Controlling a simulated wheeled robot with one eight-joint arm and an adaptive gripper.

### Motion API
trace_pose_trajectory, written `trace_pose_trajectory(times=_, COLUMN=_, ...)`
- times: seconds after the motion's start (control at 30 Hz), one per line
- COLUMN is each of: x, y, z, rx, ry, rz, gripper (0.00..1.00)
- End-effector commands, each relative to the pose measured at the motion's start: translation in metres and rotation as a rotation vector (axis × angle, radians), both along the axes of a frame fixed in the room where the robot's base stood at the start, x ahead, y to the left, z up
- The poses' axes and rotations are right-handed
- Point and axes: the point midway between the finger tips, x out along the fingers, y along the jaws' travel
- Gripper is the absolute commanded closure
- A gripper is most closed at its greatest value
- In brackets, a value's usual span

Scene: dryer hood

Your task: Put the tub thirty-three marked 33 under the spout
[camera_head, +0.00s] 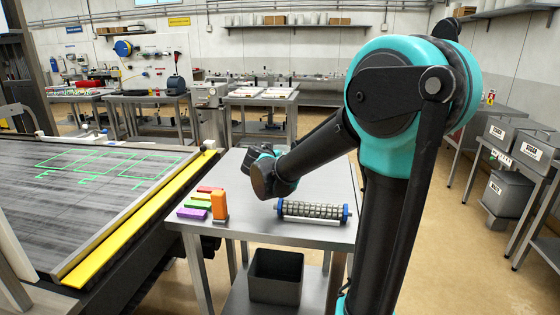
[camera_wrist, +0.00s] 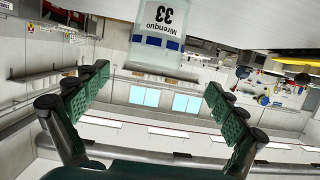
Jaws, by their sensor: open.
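The tub thirty-three (camera_wrist: 160,42) shows in the wrist view at the top middle. It is pale, with blue blocks and a label reading "Mirenquo 33", and the picture is upside down. My gripper (camera_wrist: 157,82) is open, with its green-padded fingers to either side below the tub in the picture. The tub lies in the gap's direction, beyond the fingertips, and nothing is between the fingers. In the head view my arm hides most of the gripper, and I cannot make out the tub there. I cannot identify the spout in either view.
A steel table (camera_head: 235,247) holds coloured blocks (camera_head: 205,202) at its left and a blue-ended roller (camera_head: 313,211) at its front right. A dark bin (camera_head: 276,277) stands below. A yellow-edged dark bed (camera_head: 90,190) is at the left. Labelled grey bins (camera_head: 538,150) stand at the right.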

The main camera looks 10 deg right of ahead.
Motion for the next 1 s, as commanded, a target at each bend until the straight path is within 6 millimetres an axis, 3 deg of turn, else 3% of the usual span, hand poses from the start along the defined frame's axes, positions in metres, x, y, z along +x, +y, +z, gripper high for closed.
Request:
trace_pose_trajectory(times=0.3, x=0.049, y=-0.017, z=-0.016, rx=0.0, ry=0.001, rz=-0.002, gripper=0.04)
trace_pose_trajectory(times=0.67, x=0.068, y=-0.024, z=-0.022, rx=0.0, ry=0.001, rz=-0.001, gripper=0.04)
trace_pose_trajectory(times=1.0, x=0.106, y=-0.043, z=-0.034, rx=0.0, ry=0.001, rz=-0.001, gripper=0.04)
